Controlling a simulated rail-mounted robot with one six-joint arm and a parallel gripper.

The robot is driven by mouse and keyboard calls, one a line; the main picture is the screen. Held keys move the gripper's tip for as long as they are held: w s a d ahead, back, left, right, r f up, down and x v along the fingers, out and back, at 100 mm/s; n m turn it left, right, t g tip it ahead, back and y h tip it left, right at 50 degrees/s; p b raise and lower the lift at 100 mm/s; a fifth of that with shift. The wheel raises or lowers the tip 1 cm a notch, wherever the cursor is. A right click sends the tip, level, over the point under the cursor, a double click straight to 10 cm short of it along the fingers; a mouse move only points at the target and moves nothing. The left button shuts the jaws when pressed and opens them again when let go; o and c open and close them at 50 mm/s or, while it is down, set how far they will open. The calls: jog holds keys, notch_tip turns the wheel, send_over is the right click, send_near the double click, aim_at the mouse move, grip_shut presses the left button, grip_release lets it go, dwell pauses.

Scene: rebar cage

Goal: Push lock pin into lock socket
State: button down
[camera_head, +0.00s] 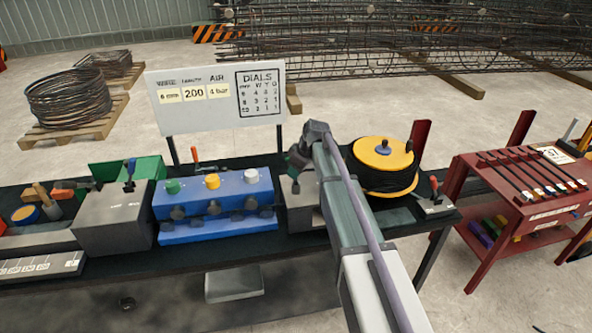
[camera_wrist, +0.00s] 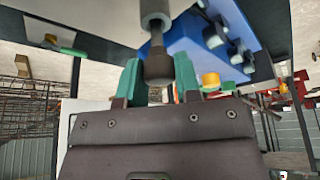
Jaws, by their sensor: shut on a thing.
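In the wrist view my gripper (camera_wrist: 158,80) has its two teal fingers closed around a dark knob, which looks like the head of the lock pin (camera_wrist: 158,66). A thin neck runs from the knob to a grey cylinder (camera_wrist: 155,12) at the top edge. I cannot tell whether that cylinder is the lock socket or part of the pin. In the head view my gripper (camera_head: 298,158) is over a grey box (camera_head: 301,207) on the bench, right of the blue valve block. My arm hides much of this spot, and no socket shows clearly there.
The blue block (camera_head: 214,203) with green, yellow and white knobs stands close on the left. A black cable reel with a yellow top (camera_head: 382,153) stands close on the right. A small red-handled lever (camera_head: 435,195) is at the bench's right end. A sign board (camera_head: 216,98) rises behind.

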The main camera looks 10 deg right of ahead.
jog(key=shift+f+b, duration=0.95)
jog(key=shift+f, duration=0.1)
jog(key=c, duration=0.7)
grip_release()
jog(key=shift+c, duration=0.2)
jog(key=p+v, duration=1)
jog(key=shift+r, duration=0.4)
jog(key=shift+s+d, duration=0.1)
